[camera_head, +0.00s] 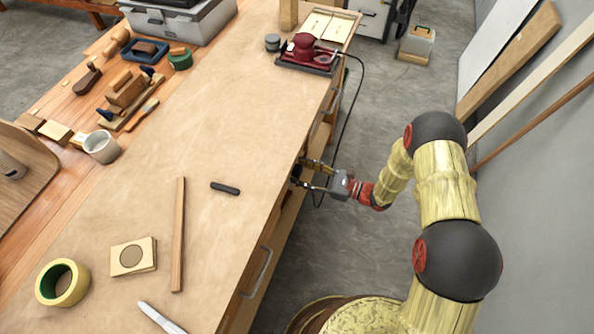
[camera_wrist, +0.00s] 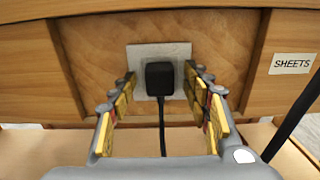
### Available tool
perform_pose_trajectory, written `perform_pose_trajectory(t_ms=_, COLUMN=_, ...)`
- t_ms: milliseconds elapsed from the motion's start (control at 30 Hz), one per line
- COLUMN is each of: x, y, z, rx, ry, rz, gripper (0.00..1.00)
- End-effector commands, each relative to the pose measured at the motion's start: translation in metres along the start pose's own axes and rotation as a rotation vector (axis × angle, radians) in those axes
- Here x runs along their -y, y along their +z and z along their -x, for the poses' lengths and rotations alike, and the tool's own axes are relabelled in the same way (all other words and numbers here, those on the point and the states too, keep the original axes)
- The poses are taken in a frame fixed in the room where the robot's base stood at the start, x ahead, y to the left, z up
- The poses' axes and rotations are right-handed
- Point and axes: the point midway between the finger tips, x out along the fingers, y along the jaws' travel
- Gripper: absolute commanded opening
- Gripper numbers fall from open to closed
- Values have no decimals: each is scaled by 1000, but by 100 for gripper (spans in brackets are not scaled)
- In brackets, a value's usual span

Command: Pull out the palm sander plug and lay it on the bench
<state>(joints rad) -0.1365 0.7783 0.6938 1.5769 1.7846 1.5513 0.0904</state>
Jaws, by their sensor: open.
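The palm sander (camera_head: 305,47) is red and stands on a dark base at the far end of the bench (camera_head: 215,120). Its black cord (camera_head: 347,110) hangs off the bench's right edge and runs down towards my gripper. In the wrist view the black plug (camera_wrist: 160,78) sits in a pale socket plate (camera_wrist: 145,52) on the bench's wooden side, its cord (camera_wrist: 162,130) hanging down. My gripper (camera_wrist: 161,90) is open, with one finger on each side of the plug and a visible gap to it. In the head view my gripper (camera_head: 312,176) is beside the bench's edge, its fingertips partly hidden.
A label reading SHEETS (camera_wrist: 292,64) is right of the socket, and a dark cord (camera_wrist: 295,122) crosses the lower right. A dark bar (camera_head: 225,188), a wooden strip (camera_head: 178,235) and a tape roll (camera_head: 62,283) lie on the bench. Its middle has clear room.

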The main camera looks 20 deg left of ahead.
Motion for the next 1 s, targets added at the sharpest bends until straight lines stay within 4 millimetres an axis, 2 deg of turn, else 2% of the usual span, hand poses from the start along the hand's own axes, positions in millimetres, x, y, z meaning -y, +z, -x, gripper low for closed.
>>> perform_pose_trajectory(t_ms=633, x=0, y=0, z=0, rx=0, ry=0, rz=0, gripper=48)
perform_pose_trajectory(t_ms=1000, x=0, y=0, z=0, rx=0, ry=0, rz=0, gripper=27)
